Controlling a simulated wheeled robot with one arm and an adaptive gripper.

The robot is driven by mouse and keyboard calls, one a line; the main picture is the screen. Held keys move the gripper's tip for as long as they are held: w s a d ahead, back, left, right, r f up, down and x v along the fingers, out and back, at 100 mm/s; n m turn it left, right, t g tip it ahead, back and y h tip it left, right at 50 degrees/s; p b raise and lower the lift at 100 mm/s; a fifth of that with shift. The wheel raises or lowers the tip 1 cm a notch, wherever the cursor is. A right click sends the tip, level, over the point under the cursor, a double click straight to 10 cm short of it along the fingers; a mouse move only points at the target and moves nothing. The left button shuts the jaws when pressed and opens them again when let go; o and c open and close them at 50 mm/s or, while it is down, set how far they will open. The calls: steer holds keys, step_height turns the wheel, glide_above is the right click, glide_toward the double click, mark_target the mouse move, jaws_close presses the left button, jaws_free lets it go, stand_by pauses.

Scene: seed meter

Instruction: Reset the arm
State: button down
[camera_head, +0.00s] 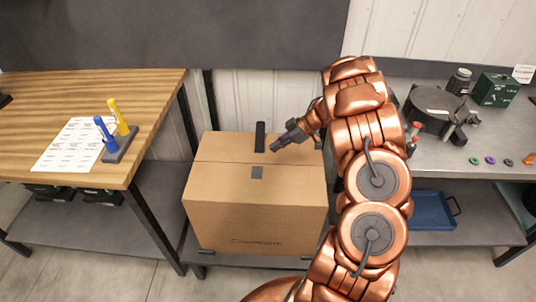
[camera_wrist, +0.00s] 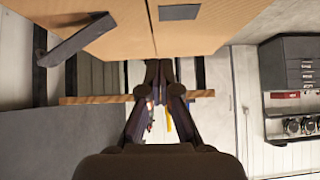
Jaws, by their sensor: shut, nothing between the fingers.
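My copper-coloured arm (camera_head: 365,185) reaches up the middle right of the head view and bends over to the left. My gripper (camera_head: 275,147) is at its end, dark and small in the head view, in front of or above the top of a large cardboard box (camera_head: 250,210). In the wrist view my gripper (camera_wrist: 157,92) has its fingertips together with nothing between them. The cardboard box also shows upside down along the top of the wrist view (camera_wrist: 120,35). I cannot tell the exact gap between the gripper and the box.
A wooden table (camera_head: 140,95) on the left carries a paper sheet (camera_head: 62,150) and a holder (camera_head: 122,145) with blue and yellow tools. A grey bench (camera_head: 460,150) on the right carries a round dark device (camera_head: 432,105), a green box (camera_head: 495,90) and small coloured discs. A blue tray (camera_head: 432,208) lies below.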

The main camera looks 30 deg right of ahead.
steer(key=shift+v, duration=1.75)
steer(key=w+d+r+m+t+h, duration=0.1)
steer(key=w+d+r+t+h, duration=0.25)
steer(key=w+r, duration=0.35)
steer(key=w+d+r+m+t+h, duration=0.1)
steer(key=w+d+r+t+h, duration=0.1)
steer(key=w+r+h, duration=0.45)
steer(key=s+d+r+m+h, duration=0.1)
steer(key=s+r+m+h, duration=0.15)
steer(key=r, duration=0.45)
steer(key=s+r+m+h, duration=0.2)
steer(key=s+r+m, duration=0.2)
steer(key=r, duration=0.3)
steer(key=s+a+f+g+y, duration=0.2)
steer(key=s+a+f+g, duration=0.2)
steer(key=s+a, duration=0.7)
steer(key=s+a+f+m+g+y, duration=0.1)
steer(key=s+a+f+g, duration=0.3)
steer(key=s+a, duration=0.7)
steer(key=s+a+f+m+g+y, duration=0.1)
steer(key=s+a+f+g+y, duration=0.3)
steer(key=s+a, duration=0.7)
steer(key=s+f, duration=0.1)
steer(key=s, duration=0.8)
steer(key=shift+s, duration=0.15)
